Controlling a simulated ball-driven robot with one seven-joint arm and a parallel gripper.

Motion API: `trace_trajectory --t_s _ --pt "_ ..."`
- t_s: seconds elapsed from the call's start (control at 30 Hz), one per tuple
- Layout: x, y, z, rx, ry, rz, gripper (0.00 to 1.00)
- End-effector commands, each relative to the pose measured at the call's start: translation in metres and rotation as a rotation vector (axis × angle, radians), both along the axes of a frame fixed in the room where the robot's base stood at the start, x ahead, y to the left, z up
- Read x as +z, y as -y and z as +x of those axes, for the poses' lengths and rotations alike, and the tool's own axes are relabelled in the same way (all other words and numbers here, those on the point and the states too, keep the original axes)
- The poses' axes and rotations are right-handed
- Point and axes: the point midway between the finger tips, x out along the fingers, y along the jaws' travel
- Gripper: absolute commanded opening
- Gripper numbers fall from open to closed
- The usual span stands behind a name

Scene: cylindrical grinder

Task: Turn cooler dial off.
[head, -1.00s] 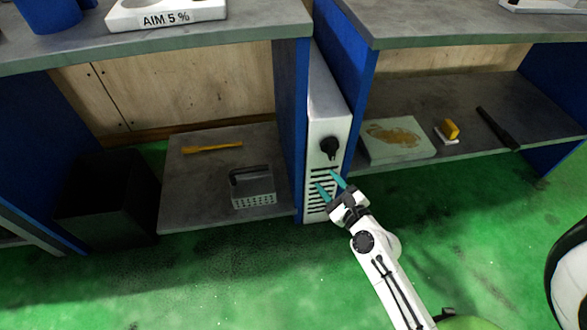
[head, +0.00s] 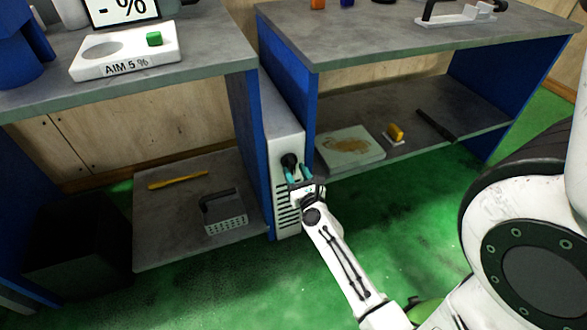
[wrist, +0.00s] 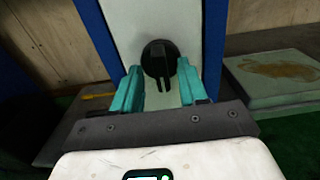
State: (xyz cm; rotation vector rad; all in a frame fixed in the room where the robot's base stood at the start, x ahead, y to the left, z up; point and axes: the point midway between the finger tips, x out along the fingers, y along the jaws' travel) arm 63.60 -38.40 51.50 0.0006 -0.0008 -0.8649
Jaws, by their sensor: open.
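The cooler (head: 285,137) is a narrow white box with dark slots low on its front, standing between two blue panels. Its black dial (head: 289,160) sits on the upper front. In the wrist view the dial (wrist: 159,61) is round with a raised grip whose prongs point down. My gripper (head: 299,172) is open, with teal fingers just below and in front of the dial. In the wrist view the gripper's fingertips (wrist: 159,80) stand left and right of the dial's lower part. I cannot tell whether they touch it.
Blue panels (head: 244,140) flank the cooler closely. A grater-like tool (head: 225,215) and a yellow stick (head: 178,180) lie on the left low shelf. A stained slab (head: 350,147), a yellow-handled brush (head: 395,133) and a black bar (head: 435,125) lie on the right shelf.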

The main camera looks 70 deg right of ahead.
Motion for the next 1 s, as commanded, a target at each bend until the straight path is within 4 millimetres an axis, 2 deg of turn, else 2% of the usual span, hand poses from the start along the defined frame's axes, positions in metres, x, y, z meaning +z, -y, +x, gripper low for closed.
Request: trace_trajectory --t_s 0.2,0.5,0.93,1.0 --pt "-0.0002 0.012 0.0101 0.0 0.0 0.0 0.43" --pt "-0.0003 0.013 0.0112 0.001 -0.001 0.0 0.43" --pt "-0.0001 0.0129 0.0111 0.001 -0.001 -0.001 0.01" --pt "-0.0001 0.0129 0.0111 0.001 -0.001 -0.001 0.0"
